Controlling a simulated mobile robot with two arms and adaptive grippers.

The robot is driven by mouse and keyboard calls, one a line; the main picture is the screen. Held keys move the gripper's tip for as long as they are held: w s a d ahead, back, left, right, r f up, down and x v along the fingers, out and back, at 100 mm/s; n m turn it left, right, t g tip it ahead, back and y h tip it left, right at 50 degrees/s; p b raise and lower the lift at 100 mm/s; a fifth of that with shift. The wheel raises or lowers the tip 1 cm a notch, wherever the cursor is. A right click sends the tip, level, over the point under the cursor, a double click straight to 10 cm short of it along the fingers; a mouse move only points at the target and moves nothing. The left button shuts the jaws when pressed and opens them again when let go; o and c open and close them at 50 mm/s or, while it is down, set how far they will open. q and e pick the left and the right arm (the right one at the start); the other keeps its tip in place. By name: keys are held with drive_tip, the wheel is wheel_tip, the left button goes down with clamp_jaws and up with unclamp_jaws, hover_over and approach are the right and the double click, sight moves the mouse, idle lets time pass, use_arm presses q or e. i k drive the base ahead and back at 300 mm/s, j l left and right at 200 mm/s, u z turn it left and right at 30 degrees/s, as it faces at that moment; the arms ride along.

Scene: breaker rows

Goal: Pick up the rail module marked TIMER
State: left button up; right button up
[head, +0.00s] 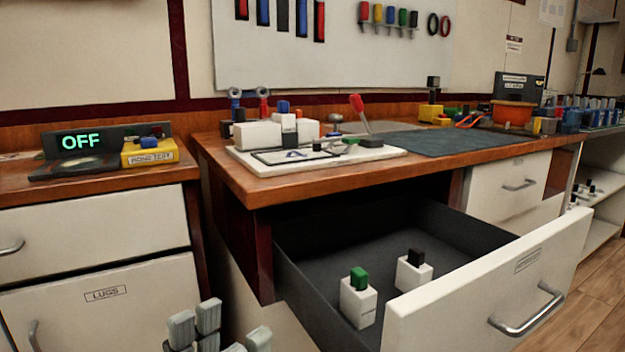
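Two white rail modules stand upright in the open drawer (340,255). The nearer one has a green top (358,300) and a small dark marking on its front, too small to read. The other has a black top (413,272) and stands to the right and farther back; no mark is legible on it. I cannot tell which is marked TIMER. Grey gripper fingers show at the bottom edge, left of the drawer: my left gripper (195,325) and, cut off by the frame, probably my right (248,343). Both are apart from the modules. Finger spacing is unclear.
The drawer front (500,285) juts out at right. Above, the wooden bench (290,187) holds a white board (390,155) with several parts and a dark mat (455,146). At left, a yellow box (150,153) stands beside a display reading OFF (80,142).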

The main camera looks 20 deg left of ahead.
sight(287, 120)
drive_tip(key=k+z, duration=0.1)
drive_tip(key=k, duration=0.6)
drive_tip(key=j+z, duration=0.15)
drive_tip(key=z, duration=0.25)
drive_tip(key=i+j+z, duration=0.1)
drive_tip(key=z, duration=0.35)
drive_tip(key=j+z, duration=0.25)
drive_tip(key=z, duration=0.15)
drive_tip(key=j, duration=0.7)
drive_tip(key=k+j, duration=0.15)
drive_tip(key=j, duration=1.3)
